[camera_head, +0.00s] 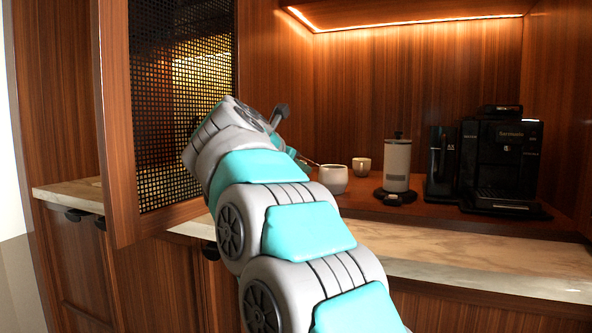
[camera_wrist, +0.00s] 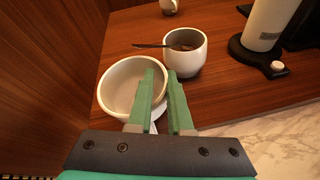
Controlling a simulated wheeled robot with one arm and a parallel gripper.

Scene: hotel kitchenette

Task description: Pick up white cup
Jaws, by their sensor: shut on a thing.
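In the wrist view a wide white cup (camera_wrist: 115,90) stands at the left, its empty inside facing up. My gripper (camera_wrist: 160,72) is shut on its right wall, with the left green finger inside the cup and the right finger outside it. A second white cup (camera_wrist: 184,63), with a spoon and dark contents, stands just beyond to the right; it appears to be the white cup by my arm in the head view (camera_head: 334,180). In the head view my arm hides the gripper and the held cup.
A smaller cup (camera_head: 361,165) stands farther back. A white cylinder on a black base (camera_head: 397,163) and a black coffee machine (camera_head: 500,155) stand to the right. An open mesh-panelled door (camera_head: 118,120) is on the left. The pale stone edge (camera_head: 480,258) is clear.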

